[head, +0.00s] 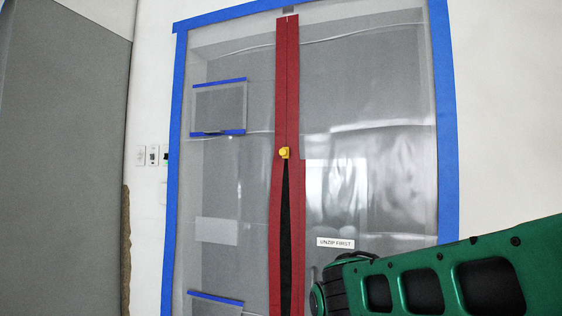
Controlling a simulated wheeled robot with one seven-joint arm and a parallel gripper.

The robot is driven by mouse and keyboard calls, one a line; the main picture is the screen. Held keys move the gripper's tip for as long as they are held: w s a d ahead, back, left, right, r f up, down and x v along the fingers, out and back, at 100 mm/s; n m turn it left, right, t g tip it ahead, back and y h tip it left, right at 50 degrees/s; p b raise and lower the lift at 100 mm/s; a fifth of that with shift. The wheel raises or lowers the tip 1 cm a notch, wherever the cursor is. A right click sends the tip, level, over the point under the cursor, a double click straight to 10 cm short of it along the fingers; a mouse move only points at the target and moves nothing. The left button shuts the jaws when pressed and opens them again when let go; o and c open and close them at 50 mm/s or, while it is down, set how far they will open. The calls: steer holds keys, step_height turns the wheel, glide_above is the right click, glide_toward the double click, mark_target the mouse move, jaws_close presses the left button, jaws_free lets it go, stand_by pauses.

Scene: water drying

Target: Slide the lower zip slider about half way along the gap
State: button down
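A red zip strip (288,80) runs down the plastic sheet (370,90). A yellow zip slider (284,153) sits on it near mid-height in the head view. Above this slider the two red tapes lie together. Below it they part around a dark, narrow gap (286,240), which widens downward and leaves the bottom of the picture. No second slider shows; the gap's lower end is out of frame. My green arm enters at the lower right, in front of the sheet and right of the gap. My gripper is not visible, so its state and contact are hidden.
Blue tape (447,120) frames the sheet on the white wall. A label reading "UNZIP FIRST" (335,243) is right of the gap. A blue-edged patch (218,108) is left of the zip. Wall switches (153,155) and a grey panel (60,160) stand farther left.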

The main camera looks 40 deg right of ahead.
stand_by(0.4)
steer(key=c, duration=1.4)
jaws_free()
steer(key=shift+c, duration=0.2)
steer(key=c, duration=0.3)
